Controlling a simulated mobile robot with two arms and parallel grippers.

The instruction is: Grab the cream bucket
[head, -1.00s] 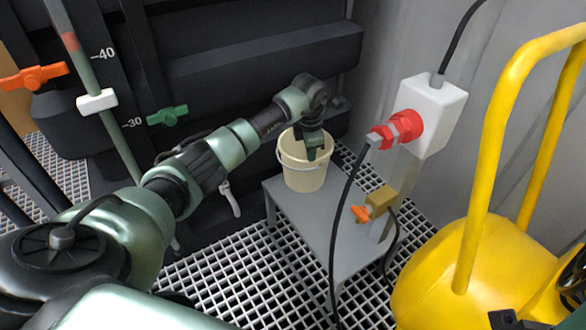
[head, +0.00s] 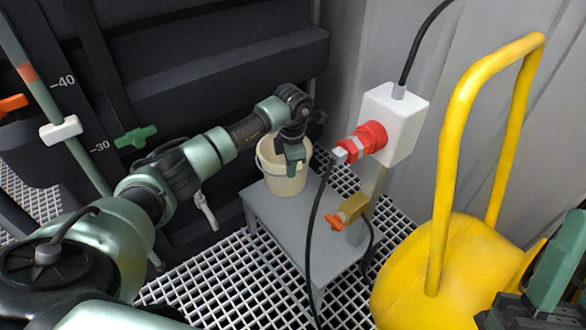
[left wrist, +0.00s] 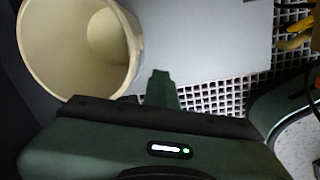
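The cream bucket (head: 283,184) stands upright on a grey stool, with its wire handle hanging at the side. In the left wrist view the bucket (left wrist: 80,50) is at upper left, its open mouth facing the camera and its inside empty where it shows. My left gripper (head: 293,165) points down at the bucket's rim and covers part of its mouth. In the left wrist view one green finger shows just right of the rim; no second finger can be made out. I cannot tell whether it touches the bucket. Part of my right gripper (head: 545,285) shows at lower right.
The grey stool (head: 300,235) has bare top in front of the bucket. A white box with a red plug (head: 368,138), a black cable and a brass valve (head: 350,208) stand right of it. A yellow cart (head: 430,270) is farther right. Dark vessel walls (head: 220,60) rise behind.

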